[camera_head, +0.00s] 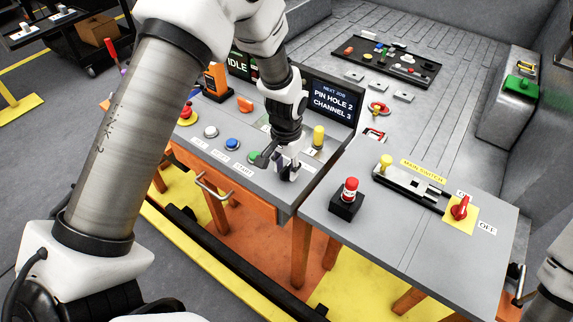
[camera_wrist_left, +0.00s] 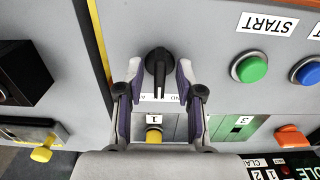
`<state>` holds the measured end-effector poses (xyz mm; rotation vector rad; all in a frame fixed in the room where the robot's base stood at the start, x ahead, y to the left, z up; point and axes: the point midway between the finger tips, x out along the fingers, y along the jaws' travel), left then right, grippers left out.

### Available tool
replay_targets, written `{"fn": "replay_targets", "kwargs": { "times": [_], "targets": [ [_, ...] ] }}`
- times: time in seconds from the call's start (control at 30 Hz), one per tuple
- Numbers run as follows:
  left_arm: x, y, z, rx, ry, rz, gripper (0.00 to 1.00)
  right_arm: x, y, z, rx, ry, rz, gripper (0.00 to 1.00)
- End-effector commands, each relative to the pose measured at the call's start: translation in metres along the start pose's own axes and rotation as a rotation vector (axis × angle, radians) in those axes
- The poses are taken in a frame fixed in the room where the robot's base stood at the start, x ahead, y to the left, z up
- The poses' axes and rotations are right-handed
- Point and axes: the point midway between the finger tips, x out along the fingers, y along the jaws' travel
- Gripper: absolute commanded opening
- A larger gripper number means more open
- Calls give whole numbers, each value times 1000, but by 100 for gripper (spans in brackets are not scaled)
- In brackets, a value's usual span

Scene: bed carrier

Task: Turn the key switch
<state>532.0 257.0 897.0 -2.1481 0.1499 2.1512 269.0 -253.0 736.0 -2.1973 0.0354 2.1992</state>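A black rotary knob, which looks like the key switch (camera_wrist_left: 158,75), is on the grey panel in the left wrist view. Its bar stands roughly upright in that picture, and a white label, partly covered, lies just below it. My left gripper (camera_wrist_left: 159,82) is open, with one finger on each side of the knob and small gaps visible. In the head view my left gripper (camera_head: 287,168) points down at the console's right part and hides the knob there. My right gripper is not in view; only part of my right arm shows at the right edge.
Green START (camera_wrist_left: 251,67) and blue (camera_wrist_left: 308,71) buttons sit right of the knob in the wrist view. A yellow knob (camera_head: 318,136) stands close to the gripper. The side table carries a red-topped button (camera_head: 349,188) and a red main switch (camera_head: 460,207).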

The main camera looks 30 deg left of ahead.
Motion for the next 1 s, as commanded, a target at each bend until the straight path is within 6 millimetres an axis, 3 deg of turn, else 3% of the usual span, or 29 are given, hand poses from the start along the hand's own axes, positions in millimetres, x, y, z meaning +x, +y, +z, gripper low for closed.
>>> {"fn": "replay_targets", "kwargs": {
  "times": [0.1,0.13,0.2,0.23,0.67,1.0],
  "targets": [
    [0,0,0,0,1,0,36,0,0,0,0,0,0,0],
    [0,0,0,0,0,0,29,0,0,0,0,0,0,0],
    [0,0,0,0,0,0,5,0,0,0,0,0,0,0],
    [0,0,0,0,0,0,0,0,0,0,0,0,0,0],
    [-1,0,0,29,1,0,0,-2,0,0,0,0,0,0],
    [-2,0,0,215,0,0,0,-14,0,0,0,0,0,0]
  ]
}}
